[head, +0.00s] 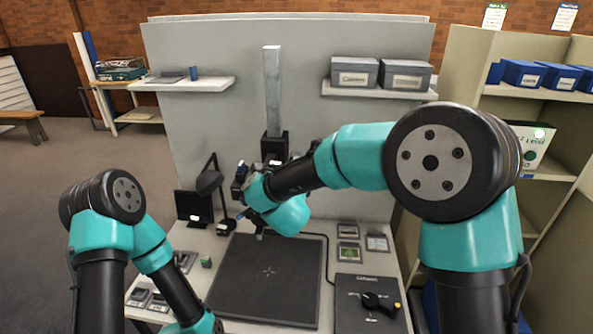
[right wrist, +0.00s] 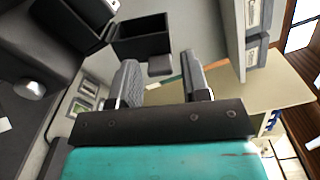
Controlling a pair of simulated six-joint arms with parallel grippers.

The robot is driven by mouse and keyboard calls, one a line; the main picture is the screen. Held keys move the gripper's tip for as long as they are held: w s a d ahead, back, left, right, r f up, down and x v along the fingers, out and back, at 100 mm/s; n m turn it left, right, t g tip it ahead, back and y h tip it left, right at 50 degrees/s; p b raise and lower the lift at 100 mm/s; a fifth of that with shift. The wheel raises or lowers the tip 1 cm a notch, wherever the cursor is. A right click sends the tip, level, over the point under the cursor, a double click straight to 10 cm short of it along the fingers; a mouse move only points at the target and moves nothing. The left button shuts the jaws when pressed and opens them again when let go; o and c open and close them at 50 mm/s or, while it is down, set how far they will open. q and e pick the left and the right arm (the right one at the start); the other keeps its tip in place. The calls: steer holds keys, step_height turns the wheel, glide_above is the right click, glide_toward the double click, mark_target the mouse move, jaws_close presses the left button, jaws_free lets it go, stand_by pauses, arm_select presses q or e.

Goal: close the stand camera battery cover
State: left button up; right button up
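The camera stand's pale upright column (head: 272,85) rises at the middle back of the table in the head view, with a black camera body (head: 274,147) low on it. In the right wrist view a black box-shaped part (right wrist: 140,40) with a dark hollow lies beyond my fingers, and a small grey tab (right wrist: 160,66) is below it. I cannot tell for sure which part is the battery cover. My right gripper (right wrist: 162,62) is open, its two fingers apart with nothing visibly clamped. In the head view my right arm reaches in beside the stand. My left gripper is out of view.
A dark mat (head: 265,285) with a centre cross lies on the table. A black lamp (head: 209,183) and small screen (head: 193,207) stand left of the stand. A dark control panel (head: 370,305) is at right. Grey boxes (head: 355,72) sit on a wall shelf.

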steer(key=c, duration=0.7)
steer(key=shift+c, duration=0.2)
steer(key=shift+a+r+n, duration=0.1)
steer(key=shift+a+n, duration=0.05)
steer(key=shift+n, duration=0.25)
steer(key=a+n, duration=0.1)
steer(key=n, duration=0.2)
steer(key=a+r+n, duration=0.1)
steer(key=n, duration=0.2)
steer(key=a+n, duration=0.2)
steer(key=n, duration=0.1)
steer(key=shift+w+a+r, duration=0.1)
steer(key=shift+w+r, duration=0.05)
steer(key=shift+w, duration=0.1)
steer(key=n, duration=0.2)
steer(key=a+n, duration=0.1)
steer(key=n, duration=0.1)
steer(key=a+f+n, duration=0.1)
steer(key=n, duration=0.1)
steer(key=shift+w+a, duration=0.15)
steer(key=n, duration=0.1)
steer(key=a+n, duration=0.1)
steer(key=shift+f+n, duration=0.3)
steer(key=shift+f, duration=0.05)
steer(key=shift+w+a+f+n, duration=0.1)
steer(key=shift+a+f+n, duration=0.15)
steer(key=shift+n, duration=0.55)
steer(key=shift+a+f+n, duration=0.15)
steer(key=shift+f+n, duration=0.2)
steer(key=shift+n, duration=0.45)
